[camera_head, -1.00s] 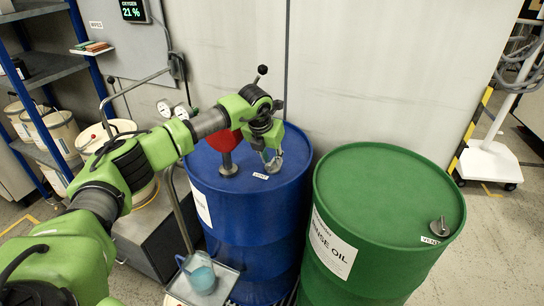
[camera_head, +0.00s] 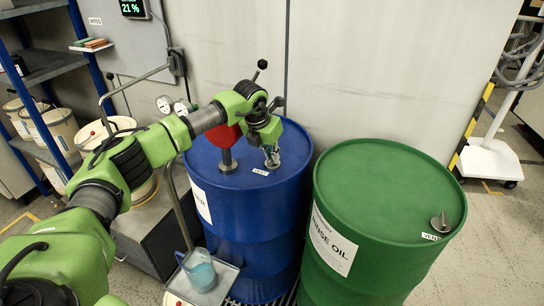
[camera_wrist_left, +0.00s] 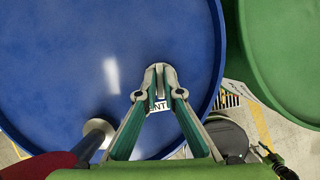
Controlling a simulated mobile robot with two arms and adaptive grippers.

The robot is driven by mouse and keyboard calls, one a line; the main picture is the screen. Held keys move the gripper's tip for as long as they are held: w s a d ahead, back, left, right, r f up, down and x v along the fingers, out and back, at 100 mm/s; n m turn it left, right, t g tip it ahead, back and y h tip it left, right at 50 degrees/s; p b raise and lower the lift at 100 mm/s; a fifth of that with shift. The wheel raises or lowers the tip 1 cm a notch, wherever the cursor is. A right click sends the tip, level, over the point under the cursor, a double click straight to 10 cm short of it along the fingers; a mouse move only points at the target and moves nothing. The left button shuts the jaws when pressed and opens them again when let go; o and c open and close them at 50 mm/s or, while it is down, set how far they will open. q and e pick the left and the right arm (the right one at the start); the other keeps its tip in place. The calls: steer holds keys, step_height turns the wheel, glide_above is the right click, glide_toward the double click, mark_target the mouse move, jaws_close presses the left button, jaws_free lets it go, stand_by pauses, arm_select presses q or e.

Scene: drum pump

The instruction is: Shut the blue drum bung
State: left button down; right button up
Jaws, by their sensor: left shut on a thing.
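The blue drum (camera_head: 262,215) stands upright with its lid facing up; it fills much of the left wrist view (camera_wrist_left: 60,60). A VENT label (camera_head: 261,172) lies on the lid close to the bung spot. My left gripper (camera_head: 271,164) points down at the lid just beside this label. In the left wrist view its fingertips (camera_wrist_left: 160,72) are close together over the label, shut on the small metal bung, which the fingers mostly hide. I cannot tell how far the bung is seated. My right gripper is in neither view.
A red pump (camera_head: 222,135) with a metal base stands on the blue lid, left of my gripper. A green drum (camera_head: 385,200) with its own metal bung (camera_head: 440,224) stands close at right. A jug (camera_head: 199,270) sits on a tray (camera_head: 222,287) in front. A wall is behind.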

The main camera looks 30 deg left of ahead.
arm_select(q)
steer(key=c, duration=2.2)
jaws_free()
steer(key=shift+v, duration=3.75)
